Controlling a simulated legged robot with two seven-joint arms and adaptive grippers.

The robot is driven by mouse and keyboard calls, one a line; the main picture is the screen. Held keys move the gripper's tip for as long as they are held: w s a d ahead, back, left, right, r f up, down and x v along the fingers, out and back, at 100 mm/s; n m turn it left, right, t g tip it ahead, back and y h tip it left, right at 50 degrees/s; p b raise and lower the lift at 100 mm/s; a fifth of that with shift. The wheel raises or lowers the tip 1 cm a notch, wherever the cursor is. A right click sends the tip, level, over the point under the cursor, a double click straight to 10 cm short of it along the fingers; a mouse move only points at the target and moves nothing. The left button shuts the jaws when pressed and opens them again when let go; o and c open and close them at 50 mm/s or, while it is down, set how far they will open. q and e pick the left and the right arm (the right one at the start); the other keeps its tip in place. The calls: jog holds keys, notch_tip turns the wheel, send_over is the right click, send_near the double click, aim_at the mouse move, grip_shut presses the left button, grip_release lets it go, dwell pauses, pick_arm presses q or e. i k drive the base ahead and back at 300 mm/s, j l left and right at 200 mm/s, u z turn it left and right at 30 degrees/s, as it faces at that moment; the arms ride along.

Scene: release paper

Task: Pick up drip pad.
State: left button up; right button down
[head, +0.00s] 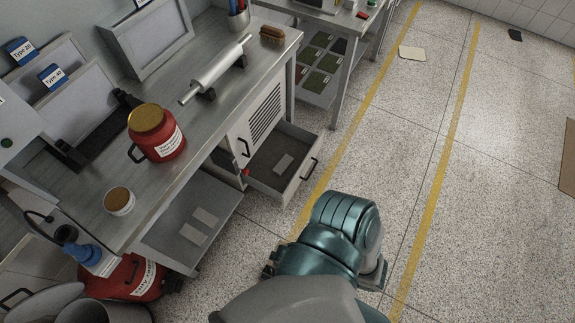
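Several flat pieces could be the drip pad, and I cannot tell which it is. A cream, rounded pad (412,53) lies flat on the floor at the upper right, near a yellow line. Pale flat pieces (198,227) lie on the lower shelf under the bench, and another (284,163) lies in the open drawer (270,185). A teal and grey part of my own body fills the bottom middle. Neither gripper can be made out.
The steel bench (210,112) on the left carries a red jar (165,143), a small tub (119,201), a roller (218,70) and a brush (272,34). A red container (145,282) stands below. A second table (325,12) stands behind. The speckled floor (480,200) is mostly clear.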

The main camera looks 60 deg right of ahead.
aim_at(280, 168)
jog(key=z, duration=1.9)
